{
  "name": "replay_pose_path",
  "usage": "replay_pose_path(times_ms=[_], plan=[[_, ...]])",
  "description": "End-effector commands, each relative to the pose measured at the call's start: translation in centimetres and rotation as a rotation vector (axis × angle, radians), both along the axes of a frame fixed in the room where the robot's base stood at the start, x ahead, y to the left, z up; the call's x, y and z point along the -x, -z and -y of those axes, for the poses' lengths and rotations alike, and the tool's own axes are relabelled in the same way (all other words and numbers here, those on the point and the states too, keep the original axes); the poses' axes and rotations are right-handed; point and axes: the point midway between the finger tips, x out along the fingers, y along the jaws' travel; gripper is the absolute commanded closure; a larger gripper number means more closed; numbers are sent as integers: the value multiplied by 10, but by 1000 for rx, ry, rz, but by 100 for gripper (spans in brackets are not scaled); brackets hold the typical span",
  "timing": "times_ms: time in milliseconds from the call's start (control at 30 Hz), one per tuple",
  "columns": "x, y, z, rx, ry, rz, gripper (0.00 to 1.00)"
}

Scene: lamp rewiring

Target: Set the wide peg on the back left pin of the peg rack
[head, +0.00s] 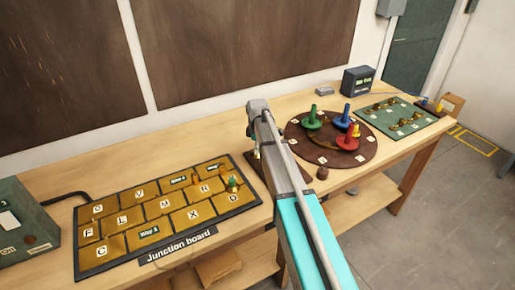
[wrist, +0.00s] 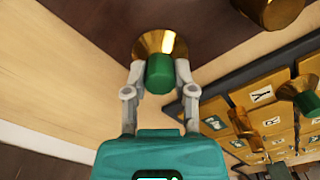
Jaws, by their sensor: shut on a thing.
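My gripper (wrist: 160,68) is shut on a peg with a flared brass end and a green cylindrical end (wrist: 160,74), which I take to be the wide peg. One finger is on each side of it. The peg is over or on a dark brown surface (wrist: 95,18) in the wrist view; contact cannot be told. A dark brown plate, perhaps the peg rack, shows partly beside my arm in the head view (head: 264,176). My arm hides most of it, and its pins cannot be made out.
The junction board (head: 163,209) with gold tiles and a few small pegs lies left of my arm. A round brown board (head: 300,130) with coloured pieces stands close on the right. A green board (head: 385,110) with several brass pieces is farther right.

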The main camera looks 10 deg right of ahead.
Motion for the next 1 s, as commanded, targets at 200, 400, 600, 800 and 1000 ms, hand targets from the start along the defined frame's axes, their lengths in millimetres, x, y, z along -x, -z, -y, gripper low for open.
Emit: replay_pose_path(times_ms=[200, 400, 600, 800, 1000], plan=[[0, 3, 0, 0, 0, 0, 60], [0, 2, 0, 0, 0, 0, 25], [0, 2, 0, 0, 0, 0, 25], [0, 2, 0, 0, 0, 0, 25], [0, 2, 0, 0, 0, 0, 25]])
